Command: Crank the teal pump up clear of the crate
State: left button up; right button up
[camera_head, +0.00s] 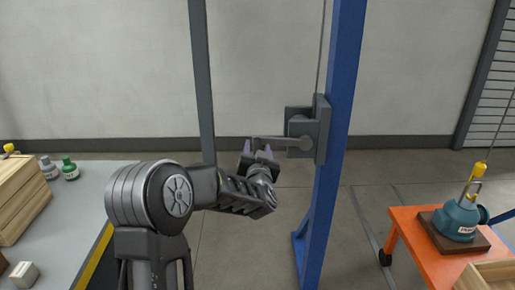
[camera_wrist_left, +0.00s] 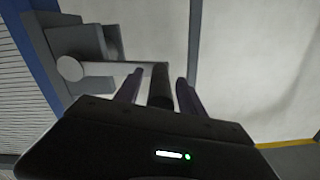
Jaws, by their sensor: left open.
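The teal pump (camera_head: 458,218) stands upright on a brown board at the right of the head view. A yellow hook (camera_head: 479,169) on a thin cable is at the pump's top loop; whether it bears load I cannot tell. A grey winch (camera_head: 318,128) is on the blue post, with its crank arm (camera_head: 280,138) pointing left. My left gripper (camera_head: 261,150) is at the crank's free end. In the left wrist view, the dark crank grip (camera_wrist_left: 160,88) stands between my open fingers (camera_wrist_left: 159,92), with gaps visible beside it. My right gripper is out of view.
The blue post (camera_head: 335,110) rises close to the right of my left gripper. An orange cart (camera_head: 418,245) carries the board and a light wooden crate (camera_head: 490,277), partly cut off. A grey bench (camera_head: 90,210) with wooden boxes and bottles is at left. Floor between is clear.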

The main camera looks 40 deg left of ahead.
pick_arm(q)
jog(key=shift+w, duration=0.1)
grip_shut()
dwell(0.5)
dwell(0.9)
